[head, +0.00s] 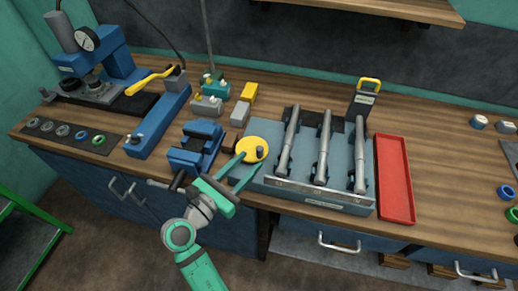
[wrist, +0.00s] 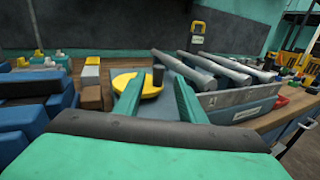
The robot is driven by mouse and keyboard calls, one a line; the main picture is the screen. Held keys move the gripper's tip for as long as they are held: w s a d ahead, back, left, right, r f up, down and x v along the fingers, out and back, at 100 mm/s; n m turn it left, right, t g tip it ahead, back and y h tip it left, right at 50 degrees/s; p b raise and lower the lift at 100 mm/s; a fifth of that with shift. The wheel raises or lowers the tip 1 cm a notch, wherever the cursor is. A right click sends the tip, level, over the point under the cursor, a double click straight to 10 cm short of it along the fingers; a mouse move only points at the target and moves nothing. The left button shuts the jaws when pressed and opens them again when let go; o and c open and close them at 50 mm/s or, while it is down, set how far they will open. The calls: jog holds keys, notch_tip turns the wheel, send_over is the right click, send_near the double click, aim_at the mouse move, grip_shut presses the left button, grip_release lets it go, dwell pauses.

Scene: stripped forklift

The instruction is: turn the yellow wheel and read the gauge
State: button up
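The yellow wheel (head: 249,149) lies flat at the left end of the blue-grey fixture and carries a dark upright knob (head: 260,152). My gripper (head: 251,165) is open at the wheel's near side, with its green fingers pointing toward it. In the wrist view, the wheel (wrist: 150,86) and its knob (wrist: 158,75) appear between and beyond the fingertips. I cannot tell whether a finger touches the wheel. A round white gauge (head: 86,39) is on the blue press at the back left. Its reading is too small to make out.
Grey cylinders (head: 324,148) lie on the fixture right of the wheel. A red tray (head: 394,178) is farther right. A blue vise (head: 196,146) stands close left of the wheel. A yellow-handled device (head: 362,100) stands behind.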

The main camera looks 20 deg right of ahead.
aim_at(258, 150)
jog(key=x, duration=0.6)
jog(key=shift+w+d, duration=0.3)
jog(key=shift+c, duration=0.6)
jog(key=shift+w, duration=0.1)
grip_shut()
jog(key=shift+a, duration=0.2)
